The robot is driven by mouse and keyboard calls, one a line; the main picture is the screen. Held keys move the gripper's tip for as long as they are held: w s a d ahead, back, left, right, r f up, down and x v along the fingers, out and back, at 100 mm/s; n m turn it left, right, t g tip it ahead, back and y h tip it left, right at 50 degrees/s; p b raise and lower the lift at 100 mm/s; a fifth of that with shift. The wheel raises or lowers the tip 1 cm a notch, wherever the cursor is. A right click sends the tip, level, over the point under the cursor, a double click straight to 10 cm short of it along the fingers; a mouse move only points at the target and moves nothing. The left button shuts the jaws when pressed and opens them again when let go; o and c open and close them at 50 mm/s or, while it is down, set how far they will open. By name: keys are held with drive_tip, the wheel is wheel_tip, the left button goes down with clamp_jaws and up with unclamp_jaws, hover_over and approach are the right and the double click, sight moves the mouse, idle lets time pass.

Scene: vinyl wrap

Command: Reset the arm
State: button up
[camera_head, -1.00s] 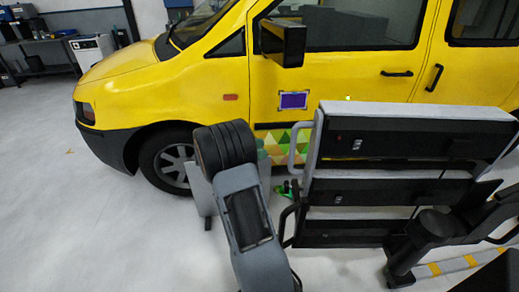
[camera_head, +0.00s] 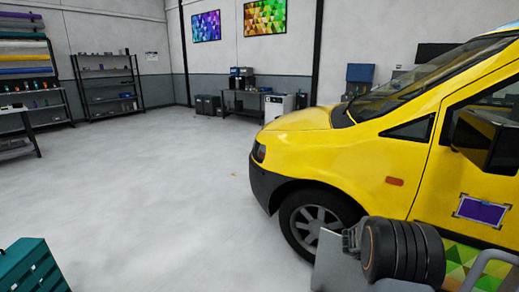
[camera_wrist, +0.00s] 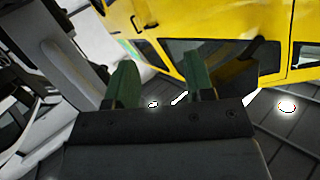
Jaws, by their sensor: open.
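In the wrist view, my gripper (camera_wrist: 162,80) shows two green fingers standing apart with nothing between them. Beyond the fingers is the yellow van, seen at a steep tilt, with dark ceiling and lamps. In the head view, part of my arm (camera_head: 405,250) with a black ribbed joint is at the lower right, in front of the van. My gripper is out of the head view, so its place relative to the van cannot be told there.
The yellow van (camera_head: 345,150) fills the right side, with a purple patch (camera_head: 482,211) on its door. A teal cabinet (camera_head: 32,268) is at the lower left. Shelves (camera_head: 108,88) and a workbench (camera_head: 245,108) stand at the back. The grey floor (camera_head: 150,190) between is open.

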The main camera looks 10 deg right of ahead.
drive_tip(key=w+a+r+n+t+y+p, duration=0.2)
drive_tip(key=w+a+n+t+y, duration=0.6)
drive_tip(key=a, duration=0.3)
drive_tip(key=s+a+r+n+t+y+p, duration=0.1)
drive_tip(key=a+n+y, duration=0.15)
drive_tip(key=a, duration=0.25)
drive_tip(key=s+a+r+n+y+p, duration=0.1)
drive_tip(key=s+a+y, duration=0.15)
drive_tip(key=a, duration=0.35)
drive_tip(key=s+a+r+n+g+y+p, duration=0.2)
drive_tip(key=s+a+r+n+g, duration=0.1)
drive_tip(key=s+a, duration=0.3)
drive_tip(key=s+a+r+n+g+y+p, duration=0.1)
drive_tip(key=s+a+r+n+g+p, duration=0.2)
drive_tip(key=s, duration=0.5)
drive_tip(key=s+a+r+n+p, duration=0.3)
drive_tip(key=s+r+p, duration=0.1)
drive_tip(key=s+r, duration=0.3)
drive_tip(key=shift+s+a+r+t+h, duration=0.15)
drive_tip(key=shift+s+r+t+h, duration=0.2)
drive_tip(key=shift+r, duration=0.45)
drive_tip(key=shift+w+n, duration=0.1)
drive_tip(key=shift+n, duration=0.15)
drive_tip(key=shift+c, duration=0.6)
